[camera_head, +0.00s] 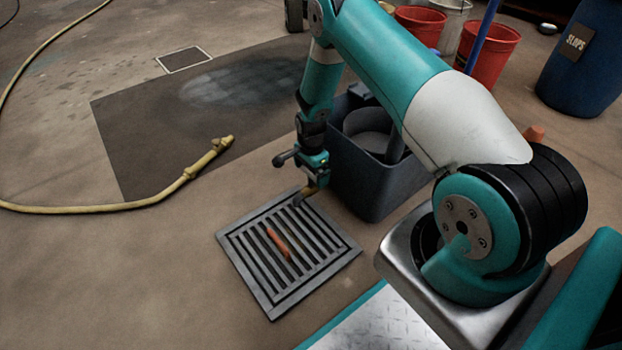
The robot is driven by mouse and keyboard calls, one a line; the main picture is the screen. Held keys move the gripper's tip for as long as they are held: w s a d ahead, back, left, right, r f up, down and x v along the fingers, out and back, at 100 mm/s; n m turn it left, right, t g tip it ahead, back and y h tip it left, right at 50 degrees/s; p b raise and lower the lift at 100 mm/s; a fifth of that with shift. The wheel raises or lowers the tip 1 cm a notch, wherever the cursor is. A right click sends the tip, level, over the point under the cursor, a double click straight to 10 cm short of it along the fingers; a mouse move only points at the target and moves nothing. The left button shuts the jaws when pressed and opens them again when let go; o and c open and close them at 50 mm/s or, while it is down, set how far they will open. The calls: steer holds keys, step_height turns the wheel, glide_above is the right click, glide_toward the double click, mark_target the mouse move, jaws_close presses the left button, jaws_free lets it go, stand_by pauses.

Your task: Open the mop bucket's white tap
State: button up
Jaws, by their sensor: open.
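The mop bucket (362,190) is a dark blue-grey tub standing behind and right of the floor grate, partly hidden by my arm. My gripper (311,181) is at the bucket's left front corner, pointing down, close to a small brownish fitting with a dark end low by the corner. I cannot tell whether they touch. No white tap can be made out; my gripper may hide it. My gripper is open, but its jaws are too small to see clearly.
A metal floor grate (255,270) lies in front of the bucket, with an orange stick (278,243) on it. Red buckets (490,62) and a blue SLOPS barrel (583,75) stand at back right.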

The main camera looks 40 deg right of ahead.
steer(key=shift+f, duration=0.55)
steer(key=c, duration=0.7)
steer(key=shift+c, duration=0.2)
